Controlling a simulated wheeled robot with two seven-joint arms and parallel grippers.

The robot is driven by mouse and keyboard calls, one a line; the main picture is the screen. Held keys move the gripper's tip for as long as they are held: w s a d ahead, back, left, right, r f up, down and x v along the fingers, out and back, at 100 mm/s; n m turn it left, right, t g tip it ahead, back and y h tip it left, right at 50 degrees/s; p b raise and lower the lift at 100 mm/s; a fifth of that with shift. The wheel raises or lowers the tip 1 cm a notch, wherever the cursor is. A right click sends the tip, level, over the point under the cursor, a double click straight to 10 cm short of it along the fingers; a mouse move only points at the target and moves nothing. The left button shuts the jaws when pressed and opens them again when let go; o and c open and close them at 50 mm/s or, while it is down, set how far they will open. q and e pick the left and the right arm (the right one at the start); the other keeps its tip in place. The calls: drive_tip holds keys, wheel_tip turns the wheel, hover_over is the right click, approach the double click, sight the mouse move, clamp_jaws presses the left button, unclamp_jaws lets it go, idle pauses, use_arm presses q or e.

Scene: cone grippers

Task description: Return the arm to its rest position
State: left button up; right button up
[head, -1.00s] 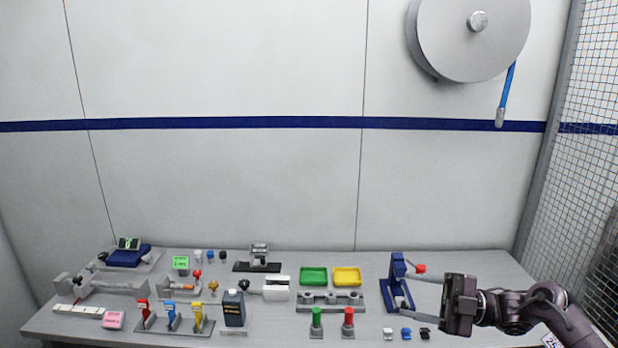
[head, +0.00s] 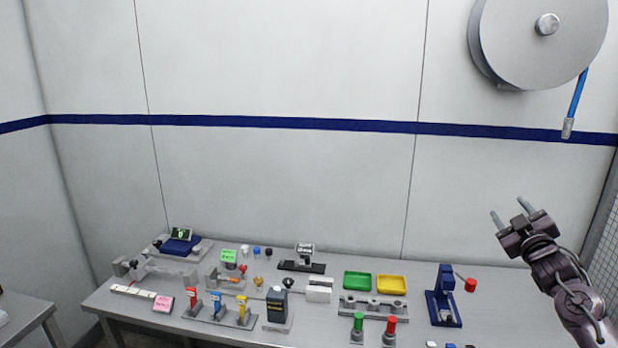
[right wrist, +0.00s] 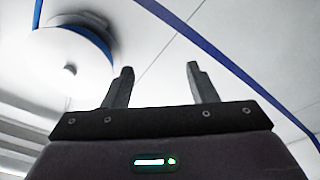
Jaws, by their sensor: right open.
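My right gripper (head: 509,212) is raised in front of the wall at the right, above the table's right end. Its two fingers stand apart and point up and to the left, with nothing between them. The gripper is clear of the table and touches nothing. My left gripper is in no view.
The grey table (head: 240,338) carries a blue press-like fixture (head: 444,295) with a red knob, a green tray (head: 357,281), a yellow tray (head: 391,284) and several small tools. A large reel (head: 535,40) with a blue hose hangs at the upper right. A second table (head: 30,312) stands at the left.

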drive_tip(key=s+f+m+g+h, duration=0.1)
drive_tip(key=s+f+g, duration=0.15)
drive_tip(key=f, duration=1.25)
drive_tip(key=s+f+m+g, duration=0.2)
drive_tip(key=f+g, duration=0.1)
drive_tip(key=f, duration=1.1)
drive_tip(key=s+a+f+g, duration=0.25)
drive_tip(key=s+f, duration=0.35)
drive_tip(key=f, duration=0.5)
drive_tip(key=s+a+f+g, duration=0.1)
drive_tip(key=s+a+f, duration=0.2)
drive_tip(key=s+f, duration=0.55)
drive_tip(key=s+a+f+m+g+y, duration=0.1)
drive_tip(key=s+a+f+g, duration=0.3)
drive_tip(key=s+f, duration=0.7)
drive_tip(key=s+a+f+g+y, duration=0.1)
drive_tip(key=s+a+f+g, duration=0.1)
drive_tip(key=s+a+f, duration=0.65)
drive_tip(key=s+a+f+g, duration=0.1)
drive_tip(key=s+a+f, duration=0.15)
drive_tip(key=s, duration=0.55)
drive_tip(key=s+a+f+g+y, duration=0.1)
drive_tip(key=s+a+f, duration=0.15)
drive_tip(key=s, duration=0.65)
drive_tip(key=s+a+f+g, duration=0.15)
drive_tip(key=s+f, duration=0.25)
drive_tip(key=s, duration=0.4)
wheel_tip(320, 180, down, 10)
drive_tip(key=b, duration=1)
drive_tip(key=shift+d, duration=0.3)
